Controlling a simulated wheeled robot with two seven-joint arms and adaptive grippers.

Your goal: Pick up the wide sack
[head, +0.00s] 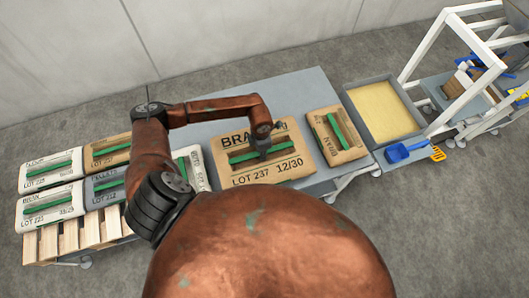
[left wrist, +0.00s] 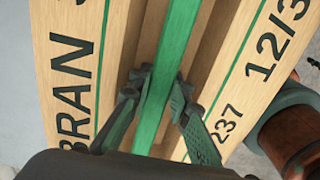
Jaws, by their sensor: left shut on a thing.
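The wide sack (head: 290,168) is tan, with the print BRAN, LOT 237 and 12/30 and a green bar handle along its recessed middle. In the head view it is at the middle of the grey table; I cannot tell whether it touches the top. My left gripper (head: 263,146) is over its middle. In the left wrist view, the fingers of the gripper (left wrist: 160,95) are on both sides of the green handle (left wrist: 172,45), shut on it. The sack (left wrist: 62,70) fills much of that view. My right gripper is not in view.
A smaller tan sack (head: 350,147) lies to the right on the grey table (head: 300,87). Several sacks lie on a wooden pallet (head: 75,236) at left. A grey bin (head: 385,110) of yellow grain, a blue scoop (head: 398,152) and a white frame (head: 420,50) stand at right.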

